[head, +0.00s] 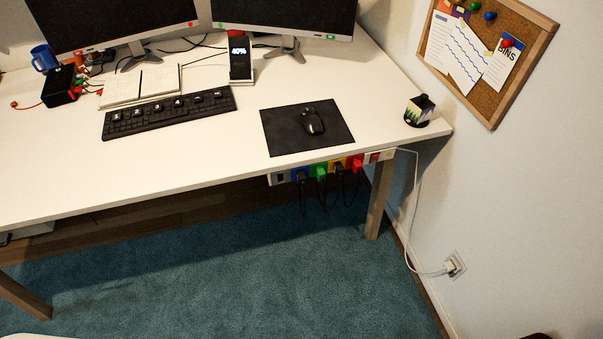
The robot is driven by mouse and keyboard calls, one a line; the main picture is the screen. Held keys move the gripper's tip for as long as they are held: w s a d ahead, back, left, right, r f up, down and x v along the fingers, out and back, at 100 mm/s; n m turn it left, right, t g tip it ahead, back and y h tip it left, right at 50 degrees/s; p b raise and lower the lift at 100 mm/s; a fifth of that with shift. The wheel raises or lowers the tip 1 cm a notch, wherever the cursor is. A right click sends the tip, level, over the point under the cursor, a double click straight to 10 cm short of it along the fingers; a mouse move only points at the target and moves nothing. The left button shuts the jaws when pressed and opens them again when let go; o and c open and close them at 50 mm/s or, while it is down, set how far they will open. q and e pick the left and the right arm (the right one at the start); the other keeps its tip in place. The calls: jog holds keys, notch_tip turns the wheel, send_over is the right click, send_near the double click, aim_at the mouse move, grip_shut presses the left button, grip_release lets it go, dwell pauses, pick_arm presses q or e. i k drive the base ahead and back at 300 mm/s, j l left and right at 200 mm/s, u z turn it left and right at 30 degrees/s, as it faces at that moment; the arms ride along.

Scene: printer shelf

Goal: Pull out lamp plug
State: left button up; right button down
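A power strip (278,179) is fixed under the front edge of the desk, near its right leg. Several plugs with black cords hang from it, at blue (298,175), green (320,172), yellow (338,168) and red (356,163) sections. I cannot tell which one is the lamp plug. A white cord runs from the strip's right end down to a white plug (449,267) in the wall socket (458,262). No lamp can be made out clearly. Neither of my grippers is in view.
The white desk (210,155) holds a keyboard (168,114), a mouse (312,121) on a black mat (280,136), a phone on a stand (240,60), a notebook (140,86) and two monitors. A desk leg (379,200) stands right of the strip. The carpet below is clear.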

aim_at(302, 178)
jog(key=i+l+u, duration=0.2)
jog(key=u, duration=0.6)
jog(key=i+l+u, duration=0.1)
jog(key=l, duration=0.25)
jog(key=i+l+u, duration=0.1)
jog(key=l, duration=0.3)
jog(key=i+l+u, duration=0.1)
jog(key=l, duration=0.3)
jog(key=i+l+u, duration=0.15)
jog(key=l, duration=0.25)
jog(key=i+l+u, duration=0.1)
jog(key=l, duration=0.3)
